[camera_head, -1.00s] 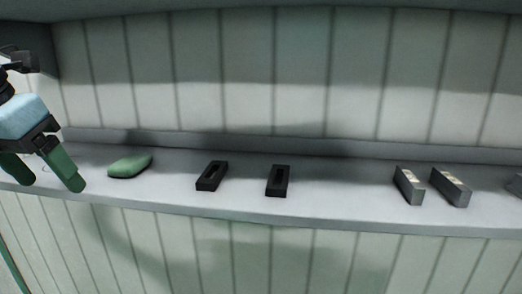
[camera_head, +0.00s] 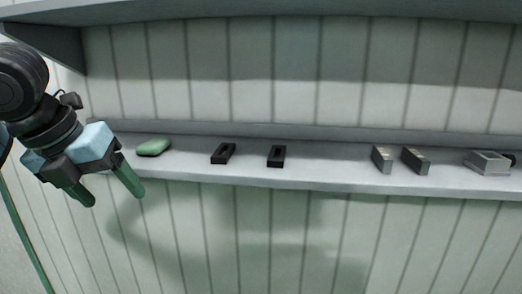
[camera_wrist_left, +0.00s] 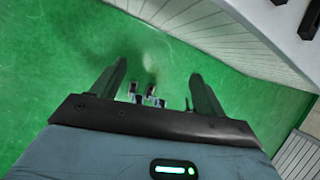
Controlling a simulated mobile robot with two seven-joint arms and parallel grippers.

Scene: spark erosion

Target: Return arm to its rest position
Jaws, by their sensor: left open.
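My left gripper (camera_head: 110,194) comes in from the left in the head view, with a light blue body and green fingers. It is open and empty, in front of and just below the shelf edge, and touches nothing that I can see. In the left wrist view the gripper (camera_wrist_left: 160,85) shows its two fingers spread wide over a green floor (camera_wrist_left: 60,60), with nothing between them. My right gripper is not in view.
A pale shelf (camera_head: 330,168) runs across the wall. On it are a green rounded object (camera_head: 154,146), two black slotted blocks (camera_head: 223,153) (camera_head: 277,156), two grey blocks (camera_head: 382,159) (camera_head: 415,160) and a grey box-like object (camera_head: 488,162). Space below the shelf is clear.

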